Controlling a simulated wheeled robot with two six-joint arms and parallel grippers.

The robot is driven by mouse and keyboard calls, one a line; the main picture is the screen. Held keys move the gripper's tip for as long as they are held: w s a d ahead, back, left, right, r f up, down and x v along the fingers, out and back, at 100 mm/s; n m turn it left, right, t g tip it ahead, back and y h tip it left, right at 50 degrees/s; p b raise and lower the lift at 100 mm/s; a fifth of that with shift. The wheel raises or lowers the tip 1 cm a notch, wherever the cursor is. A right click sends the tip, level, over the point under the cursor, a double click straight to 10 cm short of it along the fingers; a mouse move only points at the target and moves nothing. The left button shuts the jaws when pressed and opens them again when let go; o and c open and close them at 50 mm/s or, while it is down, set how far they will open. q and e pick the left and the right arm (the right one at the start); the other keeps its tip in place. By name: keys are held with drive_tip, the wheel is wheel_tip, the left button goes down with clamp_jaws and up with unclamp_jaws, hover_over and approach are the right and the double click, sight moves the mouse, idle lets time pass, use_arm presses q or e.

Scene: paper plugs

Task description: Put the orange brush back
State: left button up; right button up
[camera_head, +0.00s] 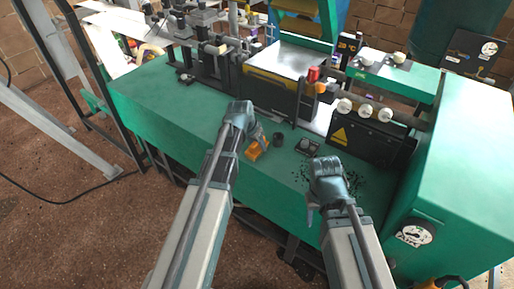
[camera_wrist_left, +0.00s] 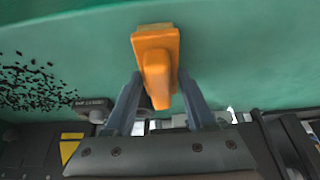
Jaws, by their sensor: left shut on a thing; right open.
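The orange brush (camera_head: 254,149) is at my left gripper (camera_head: 257,134), over the green machine top in the head view. In the left wrist view the brush (camera_wrist_left: 157,60) sits between the two fingers of my left gripper (camera_wrist_left: 160,98), which is shut on it. Its wide end points away from the gripper. I cannot tell whether the brush touches the green top. My right gripper (camera_head: 312,210) is open near the front edge of the green top, with its fingers partly hidden by its own wrist.
Black crumbs (camera_head: 356,184) lie scattered beside my right gripper. A small black cup (camera_head: 278,139) and a small grey box (camera_head: 308,147) stand right of the brush. Machine blocks and rollers (camera_head: 366,110) line the back. The green top's left part (camera_head: 150,95) is clear.

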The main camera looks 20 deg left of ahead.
use_arm(q)
drive_tip(key=shift+r, duration=0.1)
drive_tip(key=o, duration=0.7)
drive_tip(key=shift+f, duration=0.2)
drive_tip(key=o, duration=0.5)
drive_tip(key=shift+r, duration=0.1)
drive_tip(key=p+v, duration=1.1)
drive_tip(key=v, duration=0.1)
drive_tip(key=s+d+g+y, duration=0.1)
drive_tip(key=s+d, duration=0.4)
drive_tip(key=s, duration=0.1)
drive_tip(key=s+d+g+y, duration=0.1)
drive_tip(key=s+d+g, duration=0.1)
drive_tip(key=s+d, duration=0.3)
drive_tip(key=s+d+f+g+y, duration=0.1)
drive_tip(key=s+d, duration=0.4)
drive_tip(key=s, duration=0.3)
drive_tip(key=shift+s+f+g, duration=0.1)
drive_tip(key=shift+s+g, duration=0.25)
drive_tip(key=shift+g, duration=0.05)
